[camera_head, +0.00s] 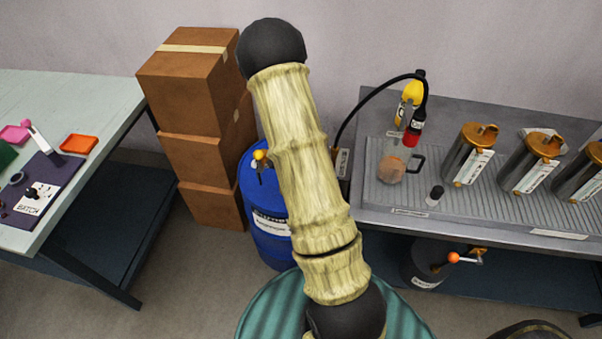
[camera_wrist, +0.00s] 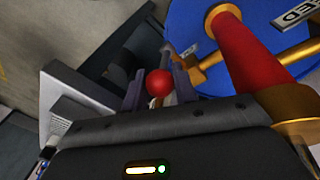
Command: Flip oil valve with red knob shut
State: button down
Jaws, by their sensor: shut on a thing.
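In the wrist view, the red knob (camera_wrist: 158,83) sits between the two grey-purple fingers of my gripper (camera_wrist: 158,88), which is shut on it. The knob is on a lever by a brass valve (camera_wrist: 190,70) at the edge of a blue drum (camera_wrist: 200,20). The lever is partly hidden by the fingers and knob, so its exact angle is hard to tell. My gripper is out of sight in the head view, where my arm fills the middle.
A thick red pipe (camera_wrist: 240,50) with brass fittings stands close right of my gripper. In the head view, a blue drum (camera_head: 270,240) with a yellow knob (camera_head: 260,155) stands beside stacked boxes (camera_head: 190,80). An orange-knobbed valve (camera_head: 453,257) is under the right bench (camera_head: 480,225).

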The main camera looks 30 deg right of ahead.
jog(key=shift+w+a, duration=0.1)
dwell(0.3)
jog(key=c, duration=1.1)
grip_release()
